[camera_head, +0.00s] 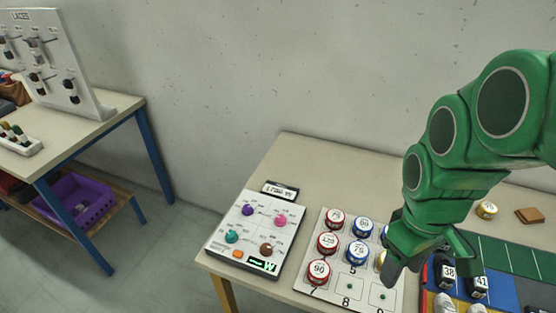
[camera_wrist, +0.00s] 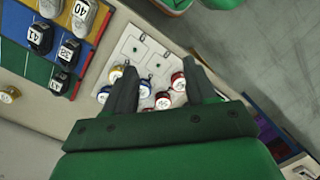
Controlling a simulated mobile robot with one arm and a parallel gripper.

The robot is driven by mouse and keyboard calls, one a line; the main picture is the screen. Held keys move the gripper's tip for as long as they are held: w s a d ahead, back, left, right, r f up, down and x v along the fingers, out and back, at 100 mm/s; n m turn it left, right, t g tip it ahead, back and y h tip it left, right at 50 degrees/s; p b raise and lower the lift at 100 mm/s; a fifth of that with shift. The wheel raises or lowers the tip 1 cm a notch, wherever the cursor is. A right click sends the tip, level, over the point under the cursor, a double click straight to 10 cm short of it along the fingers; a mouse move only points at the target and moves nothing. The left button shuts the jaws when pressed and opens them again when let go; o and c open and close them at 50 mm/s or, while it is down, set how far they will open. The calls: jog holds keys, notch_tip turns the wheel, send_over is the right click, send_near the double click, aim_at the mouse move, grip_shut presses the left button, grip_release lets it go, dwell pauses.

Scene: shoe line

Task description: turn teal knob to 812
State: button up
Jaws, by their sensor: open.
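The teal knob (camera_head: 231,237) is at the lower left of a white control panel (camera_head: 248,228) on the table in the head view. Small printing surrounds it, too small to read, and I cannot tell where its pointer stands. My gripper (camera_head: 424,266) is well to the right of the panel, above the board of round tins. In the wrist view my gripper (camera_wrist: 162,78) has its two dark fingers apart, with nothing held between them. The teal knob does not show in the wrist view.
Purple (camera_head: 247,210), pink (camera_head: 280,220) and brown (camera_head: 266,249) knobs share the panel. A small display (camera_head: 281,190) stands behind it. Several tins crowd the white board (camera_head: 312,250) beside it. Shoes stand on coloured mats at right. Bare tabletop lies behind the board.

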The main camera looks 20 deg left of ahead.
jog(key=w+a+f+n, duration=0.1)
jog(key=w+a+n, duration=0.5)
jog(key=a+n, duration=0.15)
jog(key=n+t, duration=0.1)
jog(key=n, duration=1.8)
send_near(231, 234)
jog(key=shift+d, duration=0.35)
jog(key=shift+s+a+f, duration=0.1)
jog(key=shift+a+f, duration=0.15)
jog(key=shift+a, duration=0.05)
jog(key=shift+f, duration=3.8)
